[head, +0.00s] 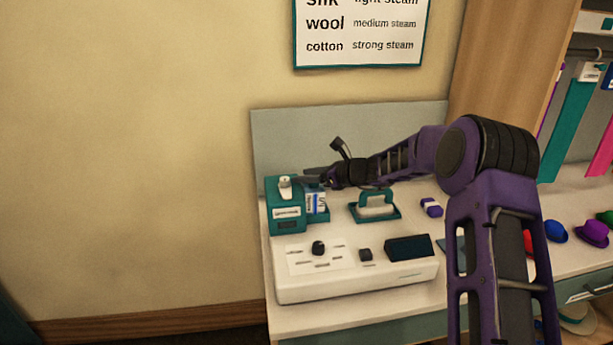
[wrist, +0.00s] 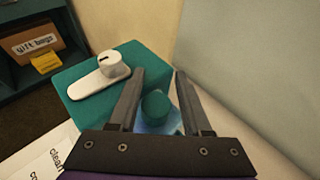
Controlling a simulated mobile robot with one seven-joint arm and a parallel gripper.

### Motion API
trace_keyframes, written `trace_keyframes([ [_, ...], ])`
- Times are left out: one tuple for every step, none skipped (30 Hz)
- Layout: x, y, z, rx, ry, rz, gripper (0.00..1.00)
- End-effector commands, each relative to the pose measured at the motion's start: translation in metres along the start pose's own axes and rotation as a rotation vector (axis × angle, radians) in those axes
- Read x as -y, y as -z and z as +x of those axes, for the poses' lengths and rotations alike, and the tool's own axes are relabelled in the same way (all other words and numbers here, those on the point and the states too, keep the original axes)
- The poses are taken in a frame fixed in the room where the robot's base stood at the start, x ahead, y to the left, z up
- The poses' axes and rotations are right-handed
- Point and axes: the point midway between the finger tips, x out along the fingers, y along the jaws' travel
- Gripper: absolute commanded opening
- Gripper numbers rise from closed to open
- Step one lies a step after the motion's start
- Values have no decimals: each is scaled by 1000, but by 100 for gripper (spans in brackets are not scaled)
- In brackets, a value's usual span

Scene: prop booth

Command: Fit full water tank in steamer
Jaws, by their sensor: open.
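The teal steamer (head: 286,212) stands at the left end of the counter; its top with a white lever (wrist: 100,82) shows in the wrist view. The water tank (head: 316,203), pale with blue markings, stands upright at the steamer's right side, seemingly on its low teal base. In the wrist view the tank's round teal cap (wrist: 155,105) and a bit of blue body lie between my fingers. My gripper (wrist: 160,73) is open, pointing down at the tank, with a finger on either side of the cap. Whether the fingers touch it is unclear, and the tank's lower part is hidden.
A teal-handled iron (head: 376,205) on its stand is right of the tank. A white control panel (head: 350,272) with a knob lies in front. A purple-and-white block (head: 431,207) and several hats are farther right. A grey back panel (head: 300,140) rises behind.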

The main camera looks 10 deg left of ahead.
Motion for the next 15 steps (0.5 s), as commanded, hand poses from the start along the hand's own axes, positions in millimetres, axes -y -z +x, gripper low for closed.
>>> trace_keyframes([
  [-6,14,3,-20,-15,6,71],
  [-6,14,2,-20,-15,6,71],
  [-6,14,0,-19,-14,5,71],
  [-5,14,-3,-19,-13,5,71],
  [-5,14,-7,-19,-12,5,71],
  [-4,14,-12,-19,-11,6,71],
  [-4,13,-18,-18,-11,5,71],
  [-4,12,-24,-18,-10,4,71],
  [-3,12,-33,-17,-8,5,71],
  [-2,11,-40,-17,-6,4,71],
  [-2,10,-48,-15,-5,4,71],
  [-2,9,-58,-13,-5,5,71],
  [-1,8,-66,-12,-3,4,71],
  [-1,7,-73,-11,-2,4,71],
  [-1,6,-83,-9,-2,3,71],
])
